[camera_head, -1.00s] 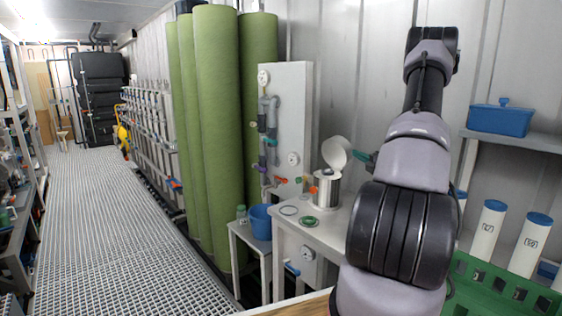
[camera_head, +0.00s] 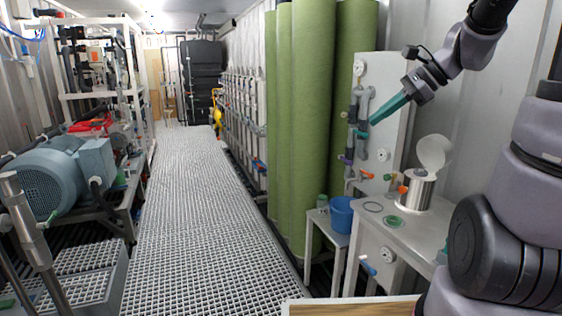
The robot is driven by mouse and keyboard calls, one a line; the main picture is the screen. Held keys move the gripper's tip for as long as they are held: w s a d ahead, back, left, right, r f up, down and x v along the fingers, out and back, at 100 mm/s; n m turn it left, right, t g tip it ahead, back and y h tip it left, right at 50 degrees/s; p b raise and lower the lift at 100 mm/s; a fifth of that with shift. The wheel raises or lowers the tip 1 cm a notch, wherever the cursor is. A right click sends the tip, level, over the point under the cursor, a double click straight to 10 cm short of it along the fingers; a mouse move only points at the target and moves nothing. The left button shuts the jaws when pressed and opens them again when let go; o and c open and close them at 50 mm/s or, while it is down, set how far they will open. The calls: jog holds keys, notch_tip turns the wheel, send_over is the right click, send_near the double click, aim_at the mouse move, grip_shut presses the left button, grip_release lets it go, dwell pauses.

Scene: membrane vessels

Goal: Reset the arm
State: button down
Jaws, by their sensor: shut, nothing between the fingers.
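My arm rises along the right side of the picture and bends over at the top. My gripper (camera_head: 389,108) has teal fingers that point down and to the left, with the tips together and nothing held. It hangs in the air in front of the white panel with grey pipes and appears apart from it, though the exact gap is hard to judge.
Below the gripper, a white bench (camera_head: 420,232) holds a steel pot (camera_head: 408,193) with its round lid raised. A blue bucket (camera_head: 341,213) stands on a lower stand. Tall green cylinders (camera_head: 305,130) stand left of the panel. The grated walkway (camera_head: 185,220) is clear.

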jog(key=s+r+n+t+h, duration=0.1)
jog(key=s+r+n+h, duration=0.1)
jog(key=s+n, duration=0.4)
jog(key=s+d+r+n+t+h, duration=0.1)
jog(key=s+r+n+t+h, duration=0.1)
jog(key=s+n+h, duration=0.2)
jog(key=s+n, duration=0.2)
jog(key=n, duration=0.1)
jog(key=shift+d+r+n, duration=0.15)
jog(key=shift+r+n, duration=0.05)
jog(key=shift+n, duration=0.1)
